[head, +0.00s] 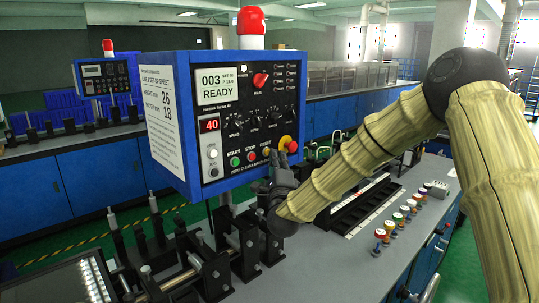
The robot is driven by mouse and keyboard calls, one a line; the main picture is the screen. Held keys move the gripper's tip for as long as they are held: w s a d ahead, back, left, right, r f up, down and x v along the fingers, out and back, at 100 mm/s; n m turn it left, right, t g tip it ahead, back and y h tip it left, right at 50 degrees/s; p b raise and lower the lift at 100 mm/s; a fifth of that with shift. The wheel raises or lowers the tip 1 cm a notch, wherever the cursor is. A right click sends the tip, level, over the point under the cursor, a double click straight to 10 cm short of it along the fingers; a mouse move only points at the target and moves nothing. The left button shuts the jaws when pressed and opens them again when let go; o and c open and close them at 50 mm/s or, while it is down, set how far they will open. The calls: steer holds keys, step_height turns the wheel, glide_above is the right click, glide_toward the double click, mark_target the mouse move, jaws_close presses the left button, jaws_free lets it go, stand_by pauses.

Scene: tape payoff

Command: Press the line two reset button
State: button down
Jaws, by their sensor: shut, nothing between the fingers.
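A blue control box (170,152) stands over the bench, with a set-up sheet (160,98) for line 2 on its left side. Its front panel has a display (216,82) reading 003 READY. Along the bottom are a green START button (235,161), a red STOP button (251,156) and a third button (266,152) whose label looks like RESET but is too small to be sure. A red mushroom button (286,142) on yellow sits to their right. My gripper (282,156) is shut and empty, fingers up, just below the mushroom button. I cannot tell whether it touches the panel.
A red beacon (250,20) tops the box. Black clamps and rails (240,240) stand below it. Several coloured knobs (397,217) line the grey bench (350,262) at right. A second control box (105,76) stands behind at left.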

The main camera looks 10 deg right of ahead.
steer(key=s+d+b, duration=0.2)
steer(key=s+d, duration=0.1)
steer(key=s, duration=0.2)
steer(key=shift+d, duration=0.2)
stand_by(0.5)
stand_by(0.4)
